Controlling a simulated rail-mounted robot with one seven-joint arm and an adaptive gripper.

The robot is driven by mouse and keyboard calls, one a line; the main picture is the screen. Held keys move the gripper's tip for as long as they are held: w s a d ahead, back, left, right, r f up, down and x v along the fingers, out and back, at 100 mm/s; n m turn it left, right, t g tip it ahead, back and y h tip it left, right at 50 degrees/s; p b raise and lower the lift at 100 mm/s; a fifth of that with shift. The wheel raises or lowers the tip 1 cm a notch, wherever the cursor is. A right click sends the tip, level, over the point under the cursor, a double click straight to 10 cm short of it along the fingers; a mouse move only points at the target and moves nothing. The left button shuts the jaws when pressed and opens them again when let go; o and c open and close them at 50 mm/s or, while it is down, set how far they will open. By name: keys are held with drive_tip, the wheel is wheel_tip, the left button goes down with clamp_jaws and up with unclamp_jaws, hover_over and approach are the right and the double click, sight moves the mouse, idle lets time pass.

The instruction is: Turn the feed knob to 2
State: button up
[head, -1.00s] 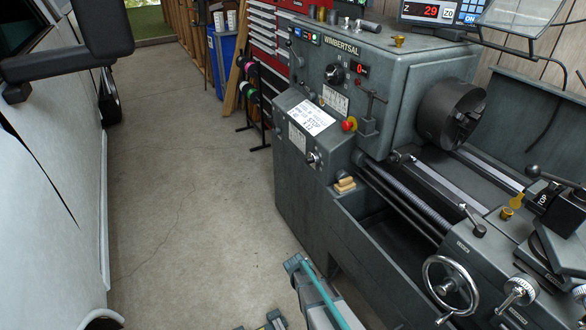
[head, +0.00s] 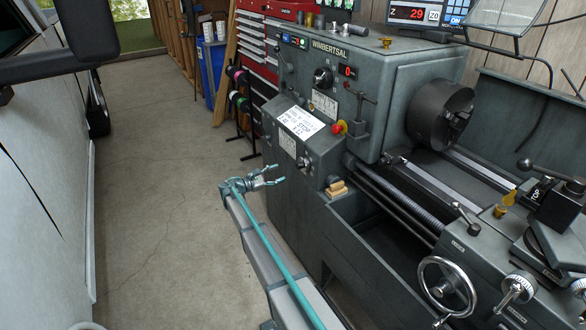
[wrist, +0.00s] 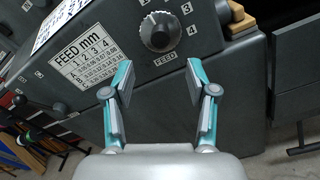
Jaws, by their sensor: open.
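The feed knob (wrist: 160,31) is a dark ribbed dial on the lathe's grey front panel, with FEED printed below it and a 3 and a 4 at its right. Which number it points to is too small to tell. The knob also shows in the head view (head: 304,162), below a white note. My gripper (wrist: 159,78) is open and empty, its teal-and-grey fingers spread toward the panel. The knob lies beyond the fingertips, roughly centred between them and apart from them. In the head view my gripper (head: 282,174) is just left of the knob.
A FEED mm plate (wrist: 84,58) is left of the knob. The red stop button (head: 338,128) and a vertical lever (head: 361,113) are up and right of it. The floor (head: 150,190) at left is open.

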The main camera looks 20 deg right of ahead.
sight(297, 166)
drive_tip(key=d, duration=0.3)
drive_tip(key=w+d+p, duration=0.1)
drive_tip(key=d, duration=0.2)
drive_tip(key=d+p, duration=0.1)
drive_tip(key=d, duration=0.2)
drive_tip(key=shift+w+d, duration=0.2)
drive_tip(key=shift+d, duration=0.1)
clamp_jaws()
drive_tip(key=shift+f, duration=0.1)
